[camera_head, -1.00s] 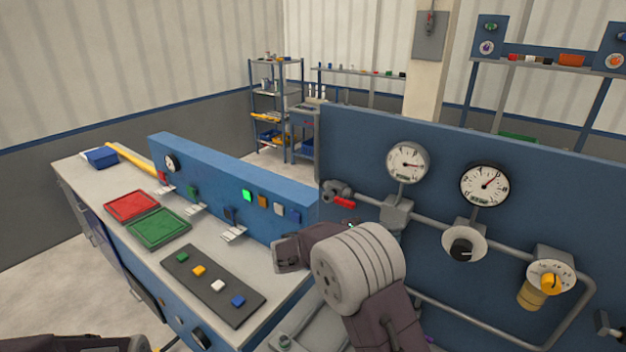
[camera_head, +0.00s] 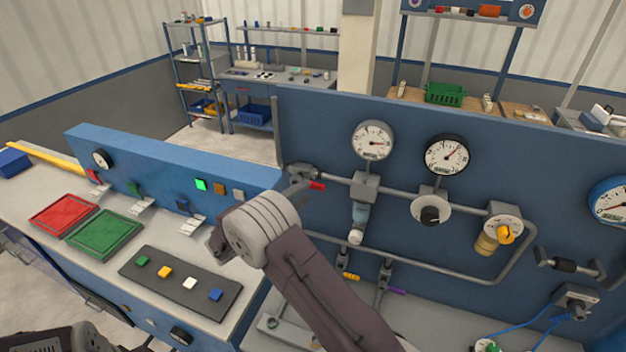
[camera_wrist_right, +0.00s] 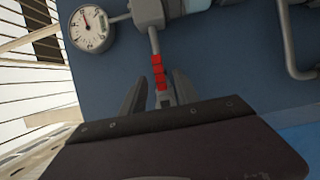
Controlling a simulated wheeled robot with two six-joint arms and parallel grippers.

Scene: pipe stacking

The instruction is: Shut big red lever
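The red lever (camera_head: 317,186) is a red-gripped handle on a valve at the left end of the grey pipe on the blue panel. In the right wrist view the red handle (camera_wrist_right: 158,72) hangs from a grey rod and points toward my gripper. My right gripper (camera_wrist_right: 160,92) is open, with one finger to each side of the handle's end in that picture; I cannot tell whether they touch it. In the head view my right wrist is below and left of the lever and largely hides the gripper. My left gripper is not seen, only part of my left arm at the bottom left.
The blue panel (camera_head: 330,130) also carries gauges (camera_head: 373,140), a black knob (camera_head: 430,214), a yellow knob (camera_head: 503,234) and pipes. At left is a bench with a red tray (camera_head: 63,214), a green tray (camera_head: 103,234) and coloured buttons.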

